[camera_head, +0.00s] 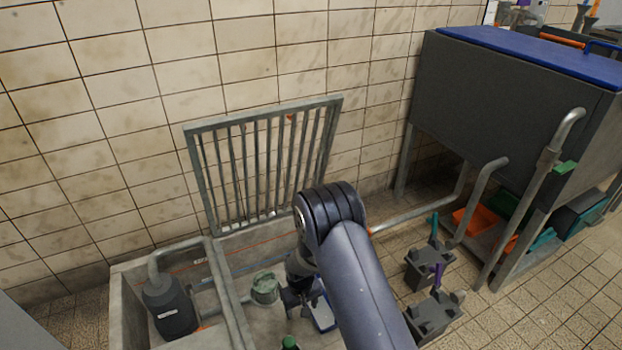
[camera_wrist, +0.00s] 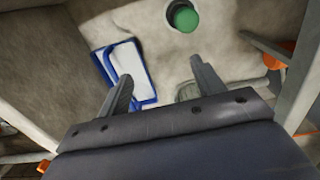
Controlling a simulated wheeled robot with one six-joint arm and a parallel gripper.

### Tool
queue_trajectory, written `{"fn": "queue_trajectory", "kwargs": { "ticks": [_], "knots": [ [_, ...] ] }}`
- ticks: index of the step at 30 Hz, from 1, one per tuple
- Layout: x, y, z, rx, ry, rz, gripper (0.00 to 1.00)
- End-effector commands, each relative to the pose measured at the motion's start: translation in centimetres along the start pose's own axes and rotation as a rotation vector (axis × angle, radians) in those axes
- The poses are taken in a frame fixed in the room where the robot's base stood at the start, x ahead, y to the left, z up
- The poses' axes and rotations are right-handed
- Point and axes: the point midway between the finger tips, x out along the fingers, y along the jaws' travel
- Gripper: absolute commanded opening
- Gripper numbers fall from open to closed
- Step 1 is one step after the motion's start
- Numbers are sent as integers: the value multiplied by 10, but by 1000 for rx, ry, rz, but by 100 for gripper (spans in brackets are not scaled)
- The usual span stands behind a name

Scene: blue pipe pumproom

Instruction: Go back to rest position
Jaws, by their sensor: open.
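My gripper (camera_wrist: 160,85) is open in the wrist view, its two fingers spread apart with nothing between them. It points down into a pale stone basin (camera_wrist: 210,38). In the head view my arm reaches down to this basin, and its forearm hides part of it. A blue-rimmed white object (camera_wrist: 128,72) lies on the basin floor ahead of the left finger; it also shows beside my arm in the head view (camera_head: 322,313). A green-topped item (camera_wrist: 184,17) stands farther ahead, apart from the fingers.
A raised metal grate (camera_head: 265,165) leans by the tiled wall behind the basin. A grey-green round object (camera_head: 265,288) sits left of my arm. A dark pump (camera_head: 171,308) stands at left.

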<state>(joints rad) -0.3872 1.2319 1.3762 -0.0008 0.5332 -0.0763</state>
Motion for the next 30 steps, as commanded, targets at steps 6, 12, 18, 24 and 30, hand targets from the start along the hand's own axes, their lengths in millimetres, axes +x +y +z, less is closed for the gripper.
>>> {"fn": "queue_trajectory", "kwargs": {
  "ticks": [6,12,18,24,30],
  "knots": [
    [-39,24,-2,60,3,0,64],
    [-74,45,-1,112,3,0,64],
    [-107,66,4,164,3,0,64],
    [-141,86,12,217,3,0,64],
    [-174,105,24,271,3,0,64]
  ]
}}
